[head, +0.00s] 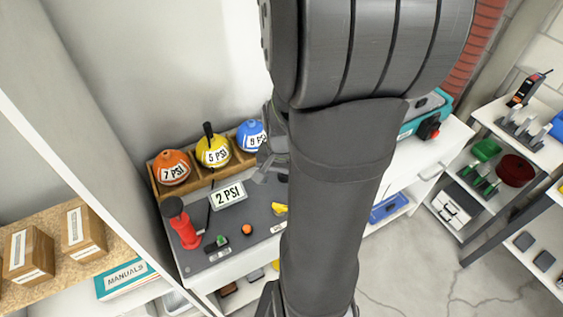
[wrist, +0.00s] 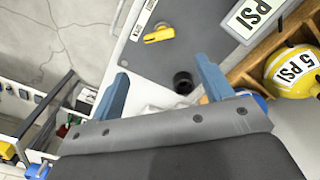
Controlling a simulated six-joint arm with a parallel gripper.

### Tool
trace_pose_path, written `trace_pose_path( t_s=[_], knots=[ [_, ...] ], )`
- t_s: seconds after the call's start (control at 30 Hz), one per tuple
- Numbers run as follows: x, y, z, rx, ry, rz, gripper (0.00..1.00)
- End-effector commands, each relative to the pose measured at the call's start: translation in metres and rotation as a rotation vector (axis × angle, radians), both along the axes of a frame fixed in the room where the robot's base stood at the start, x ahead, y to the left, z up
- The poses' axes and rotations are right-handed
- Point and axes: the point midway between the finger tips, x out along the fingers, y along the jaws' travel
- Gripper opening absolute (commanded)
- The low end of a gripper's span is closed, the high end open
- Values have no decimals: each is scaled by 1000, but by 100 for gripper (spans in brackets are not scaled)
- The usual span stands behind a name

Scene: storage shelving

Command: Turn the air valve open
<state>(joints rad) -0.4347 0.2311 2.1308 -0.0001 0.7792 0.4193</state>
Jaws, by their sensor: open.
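The yellow valve handle (head: 280,209) lies on the dark grey panel of the workbench, just left of my arm in the head view. In the wrist view the yellow handle (wrist: 160,34) is near the top, beyond the fingertips and roughly between them. My gripper (wrist: 161,66) has its two blue fingers spread apart with nothing between them. In the head view my gripper (head: 268,158) is mostly hidden behind my arm, above the panel. A black round knob (wrist: 183,82) shows near the right finger in the wrist view.
Orange (head: 174,167), yellow (head: 213,150) and blue (head: 251,136) PSI-labelled balls sit in a wooden rack behind the panel. A "2 PSI" sign (head: 228,195), red pump (head: 182,224), green button (head: 220,240) and orange button (head: 246,229) occupy the panel. Shelving stands at right.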

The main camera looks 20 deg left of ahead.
Motion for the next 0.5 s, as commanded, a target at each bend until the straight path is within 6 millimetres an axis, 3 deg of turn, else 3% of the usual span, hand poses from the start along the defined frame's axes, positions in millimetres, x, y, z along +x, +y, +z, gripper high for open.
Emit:
trace_pose_path(
  t_s=[0.3, 0.5],
  knots=[
    [1, 0, 50, 2, -3, 0, 73],
    [0, 0, 62, 0, -1, 0, 73]
  ],
)
